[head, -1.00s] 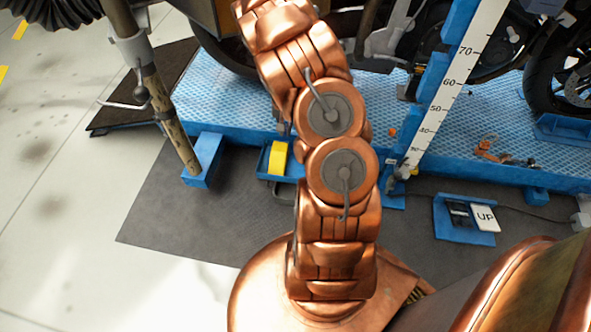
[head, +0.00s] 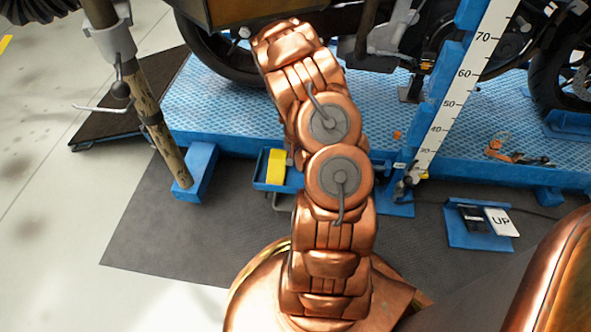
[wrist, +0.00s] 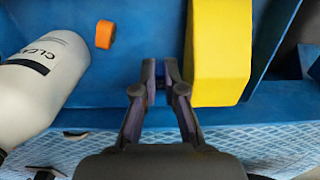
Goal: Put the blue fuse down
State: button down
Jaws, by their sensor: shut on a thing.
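In the wrist view my gripper (wrist: 160,80) points at a blue tray-like surface, with its two fingers close together. The blue fuse (wrist: 160,94) shows only as a small dark blue patch between the fingertips, mostly hidden by them. I cannot tell whether it touches the surface below. A yellow block (wrist: 220,50) lies just right of the fingers. In the head view my arm hides the gripper and the fuse.
A white bottle (wrist: 42,85) lies left of the gripper, and a small orange piece (wrist: 105,34) lies beyond it. In the head view a blue platform (head: 225,110) carries motorcycles, a height scale (head: 455,95) stands upright, and a pedal box (head: 480,236) lies on the mat.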

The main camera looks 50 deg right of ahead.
aim_at(295, 175)
jog(key=shift+f+b, duration=0.6)
jog(key=shift+f, duration=1.25)
jog(key=shift+f, duration=0.65)
jog(key=c, duration=1.5)
grip_release()
jog(key=shift+c, duration=0.2)
